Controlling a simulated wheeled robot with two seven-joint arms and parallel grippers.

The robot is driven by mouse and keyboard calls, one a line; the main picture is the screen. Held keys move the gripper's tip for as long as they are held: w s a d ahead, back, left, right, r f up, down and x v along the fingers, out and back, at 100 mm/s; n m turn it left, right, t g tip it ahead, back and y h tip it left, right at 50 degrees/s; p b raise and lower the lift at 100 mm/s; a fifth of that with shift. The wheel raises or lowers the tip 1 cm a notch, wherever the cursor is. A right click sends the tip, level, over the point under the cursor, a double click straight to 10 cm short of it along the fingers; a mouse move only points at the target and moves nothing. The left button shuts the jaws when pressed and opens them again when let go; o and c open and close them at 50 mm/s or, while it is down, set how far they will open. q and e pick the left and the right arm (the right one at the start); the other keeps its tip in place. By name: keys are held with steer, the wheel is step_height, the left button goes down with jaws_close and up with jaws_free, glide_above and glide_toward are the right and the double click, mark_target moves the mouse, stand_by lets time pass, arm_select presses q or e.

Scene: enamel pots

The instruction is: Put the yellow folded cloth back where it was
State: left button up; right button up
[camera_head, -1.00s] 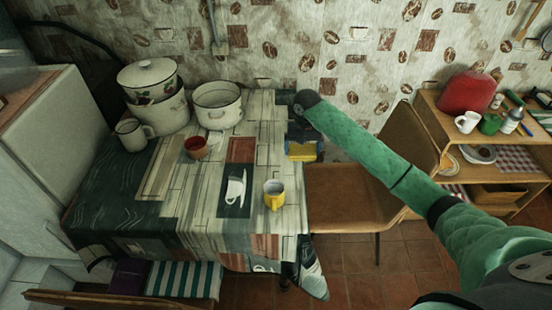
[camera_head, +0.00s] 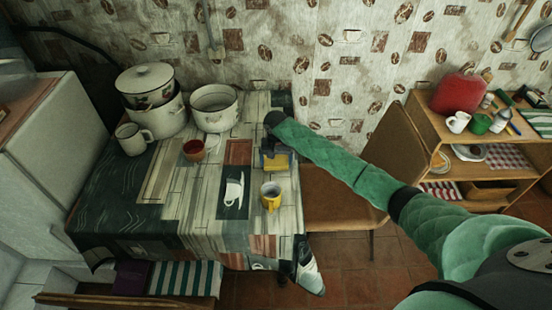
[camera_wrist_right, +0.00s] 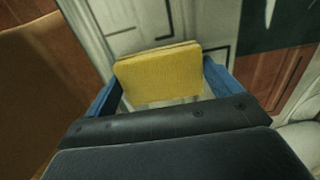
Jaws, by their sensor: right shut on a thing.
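The yellow folded cloth (camera_head: 275,162) is in my right gripper (camera_head: 275,161), at the right edge of the table in the head view. In the right wrist view the cloth (camera_wrist_right: 159,72) sits between the two blue fingers of the gripper (camera_wrist_right: 160,85), which is shut on it. The patterned tablecloth shows beneath it; I cannot tell whether the cloth touches the table. My left gripper is not in view.
The table (camera_head: 190,225) carries a yellow mug (camera_head: 270,197), a red cup (camera_head: 194,150), a white mug (camera_head: 133,138), an open pot (camera_head: 214,108) and stacked pots (camera_head: 160,115). A chair (camera_head: 335,200) and a wooden shelf (camera_head: 425,130) stand to the right.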

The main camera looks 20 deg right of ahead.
mark_target(276, 162)
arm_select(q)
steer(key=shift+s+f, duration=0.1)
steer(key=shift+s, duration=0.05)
arm_select(e)
steer(key=shift+f, duration=0.2)
steer(key=shift+f, duration=0.1)
steer(key=o, duration=0.6)
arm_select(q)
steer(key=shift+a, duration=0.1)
arm_select(e)
steer(key=shift+r, duration=0.45)
arm_select(q)
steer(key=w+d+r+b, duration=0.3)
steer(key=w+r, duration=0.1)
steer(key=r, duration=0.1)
steer(key=shift+b, duration=0.3)
arm_select(e)
step_height(276, 162, up, 11)
steer(key=shift+r, duration=0.15)
